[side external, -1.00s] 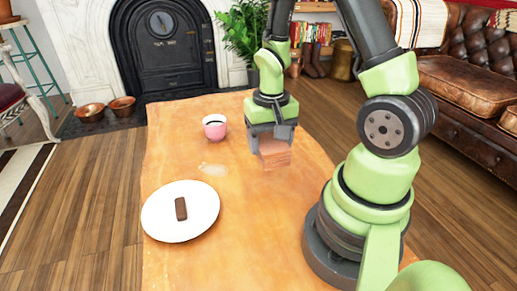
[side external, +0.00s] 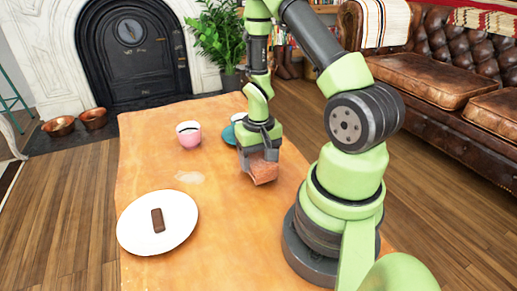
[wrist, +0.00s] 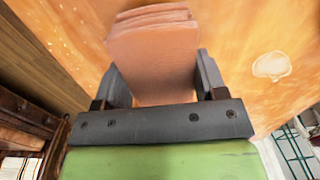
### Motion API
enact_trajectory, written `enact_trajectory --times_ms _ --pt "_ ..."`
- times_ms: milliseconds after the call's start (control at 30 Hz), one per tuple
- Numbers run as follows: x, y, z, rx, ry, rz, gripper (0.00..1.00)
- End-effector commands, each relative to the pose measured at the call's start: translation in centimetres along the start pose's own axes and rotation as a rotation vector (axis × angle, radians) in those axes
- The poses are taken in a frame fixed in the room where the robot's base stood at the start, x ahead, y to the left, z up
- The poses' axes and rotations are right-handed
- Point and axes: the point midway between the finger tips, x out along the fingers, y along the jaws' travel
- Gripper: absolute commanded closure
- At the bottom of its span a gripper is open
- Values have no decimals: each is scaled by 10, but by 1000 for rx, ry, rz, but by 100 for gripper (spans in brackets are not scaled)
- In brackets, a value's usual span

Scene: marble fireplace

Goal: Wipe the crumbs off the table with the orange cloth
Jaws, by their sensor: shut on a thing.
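My gripper (side external: 260,150) is shut on the orange cloth (side external: 264,172), a salmon-orange folded pad hanging below the jaws, tilted. In the wrist view the cloth (wrist: 155,50) spans between the two dark fingers and shows layered folds at its far end. I cannot tell whether it touches the table. The table (side external: 150,160) has a mottled orange-brown top. A pale, irregular patch (side external: 190,177) lies on it left of my gripper; the patch also shows at right in the wrist view (wrist: 272,66). Small light specks at left in the wrist view may be crumbs; they are too small to tell.
A pink cup (side external: 189,136) stands left of and beyond my gripper. Teal dishware (side external: 229,134) is partly hidden behind it. A white plate (side external: 135,222) with a dark brown bar (side external: 157,220) lies at the near left. The table's middle front is clear.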

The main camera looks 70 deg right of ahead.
Motion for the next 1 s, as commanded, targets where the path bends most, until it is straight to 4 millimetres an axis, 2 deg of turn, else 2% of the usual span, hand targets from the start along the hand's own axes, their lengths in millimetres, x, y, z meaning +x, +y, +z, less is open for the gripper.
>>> enact_trajectory --times_ms 167,233,600,1000 --pt "24 0 1 1 -5 1 54" --pt "22 8 0 7 0 0 57" --pt "25 41 0 5 -1 0 57" --pt "24 3 0 -4 -1 0 57"
